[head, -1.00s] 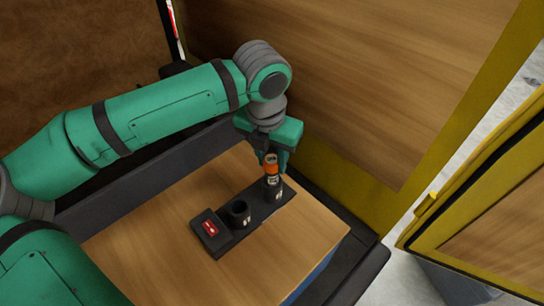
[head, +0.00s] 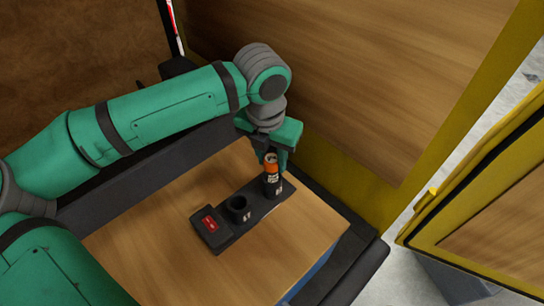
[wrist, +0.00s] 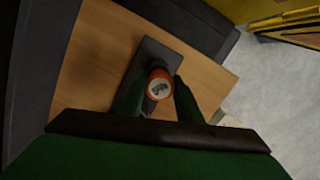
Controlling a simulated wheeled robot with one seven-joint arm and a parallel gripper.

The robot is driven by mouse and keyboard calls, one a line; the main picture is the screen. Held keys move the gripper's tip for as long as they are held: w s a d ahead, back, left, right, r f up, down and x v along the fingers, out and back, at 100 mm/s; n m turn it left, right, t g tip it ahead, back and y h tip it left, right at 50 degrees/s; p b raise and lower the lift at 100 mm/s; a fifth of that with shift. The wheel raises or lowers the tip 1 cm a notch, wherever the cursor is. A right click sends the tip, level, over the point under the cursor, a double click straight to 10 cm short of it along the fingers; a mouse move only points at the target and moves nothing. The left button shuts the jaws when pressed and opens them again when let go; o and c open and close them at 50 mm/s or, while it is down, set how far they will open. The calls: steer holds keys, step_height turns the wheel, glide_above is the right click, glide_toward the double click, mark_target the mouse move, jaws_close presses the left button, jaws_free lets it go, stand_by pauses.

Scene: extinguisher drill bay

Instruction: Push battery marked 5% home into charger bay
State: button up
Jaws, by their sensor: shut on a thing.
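The battery (head: 271,167) is a cylinder with an orange band and a dark lower part. It stands upright in the far bay of the black charger (head: 224,236). My gripper (head: 272,160) is shut on its upper part from above. In the wrist view, the battery's round end (wrist: 159,88) shows between the green fingers, with a dark mark too small to read. The charger's other bay (head: 238,209) is an empty round cup. A red display (head: 209,224) is at the charger's near end. The battery's lower end is hidden in the bay.
The charger lies on a wooden tabletop (head: 160,220) with bare room on both sides. A dark raised edge (head: 150,165) runs behind it. A wooden panel with a yellow frame (head: 375,200) rises close behind my gripper. A yellow-framed door (head: 480,190) stands at right.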

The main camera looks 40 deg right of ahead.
steer(key=shift+f, duration=1.7)
stand_by(0.5)
steer(key=shift+r, duration=0.3)
stand_by(0.3)
steer(key=shift+a, duration=0.1)
steer(key=shift+s, duration=0.1)
steer(key=o, duration=1.2)
steer(key=r, duration=0.3)
steer(key=a+r, duration=0.1)
steer(key=r, duration=0.6)
steer(key=shift+s+a+r, duration=0.15)
steer(key=shift+s+r, duration=0.2)
